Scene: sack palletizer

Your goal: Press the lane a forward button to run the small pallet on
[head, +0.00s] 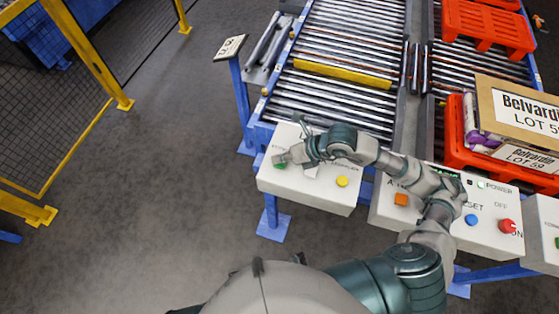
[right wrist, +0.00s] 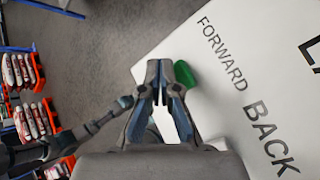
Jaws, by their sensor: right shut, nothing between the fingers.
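The lane control box (head: 305,190) is a white panel at the near end of the left roller lane. Its green button (head: 280,165) is at the far left, and a yellow button (head: 342,181) is further right. In the right wrist view the green button (right wrist: 186,74) sits by the word FORWARD, partly hidden behind a fingertip. My right gripper (head: 284,158) is shut and empty, its tips over the green button; I cannot tell whether they touch it. It shows in the right wrist view (right wrist: 162,80). My left gripper is not in view. A red pallet (head: 487,28) lies on the right lane.
A yellow bar (head: 342,74) crosses the left roller lane (head: 335,100). Cartons (head: 520,110) stand on a red pallet at right. A second white panel (head: 485,235) carries orange, blue and red controls. A yellow fence (head: 90,50) stands at left, with clear floor between.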

